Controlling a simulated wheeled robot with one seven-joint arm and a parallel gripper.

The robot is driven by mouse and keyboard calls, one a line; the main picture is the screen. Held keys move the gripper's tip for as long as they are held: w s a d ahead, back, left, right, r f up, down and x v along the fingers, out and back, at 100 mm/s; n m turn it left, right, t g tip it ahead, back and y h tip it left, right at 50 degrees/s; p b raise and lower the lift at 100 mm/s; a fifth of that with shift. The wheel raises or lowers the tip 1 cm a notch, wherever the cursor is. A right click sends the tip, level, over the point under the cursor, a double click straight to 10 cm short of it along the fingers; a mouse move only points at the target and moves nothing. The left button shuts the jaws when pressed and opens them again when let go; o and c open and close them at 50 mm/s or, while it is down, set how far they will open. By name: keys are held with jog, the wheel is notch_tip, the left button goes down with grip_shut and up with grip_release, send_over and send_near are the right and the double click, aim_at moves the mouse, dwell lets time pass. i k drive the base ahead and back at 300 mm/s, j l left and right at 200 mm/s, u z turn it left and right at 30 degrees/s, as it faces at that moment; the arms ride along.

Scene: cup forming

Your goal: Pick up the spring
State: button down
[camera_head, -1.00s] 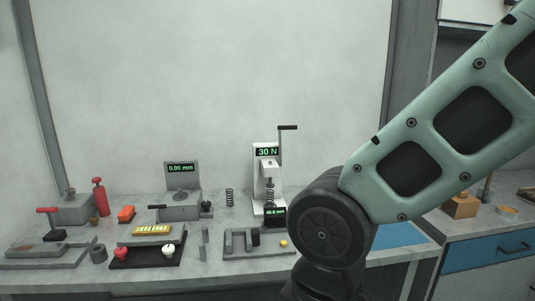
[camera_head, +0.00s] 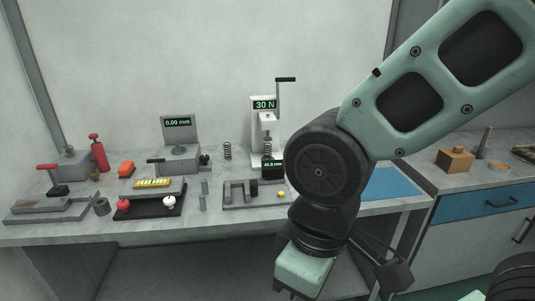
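A dark coil spring (camera_head: 227,150) stands upright on the grey workbench, between the gauge reading 0.00 mm (camera_head: 178,123) and the white press reading 30 N (camera_head: 264,104). A second coil spring (camera_head: 267,145) sits inside the press, under its plunger. My arm comes in from the upper right and bends down in front of the bench's right part, well apart from the standing spring. Its lower links hang below the bench edge. I cannot make out my gripper's fingers, and nothing touches the standing spring.
A blue mat (camera_head: 392,185) lies at the right, partly behind my arm. A wooden block (camera_head: 455,160) stands on the side cabinet.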

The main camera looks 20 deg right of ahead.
aim_at(266, 146)
jog(key=i+l+u, duration=0.3)
jog(key=l, duration=0.3)
jog(key=i+l+u, duration=0.3)
jog(key=l, duration=0.4)
jog(key=i+l+u, duration=0.15)
jog(key=l, duration=0.2)
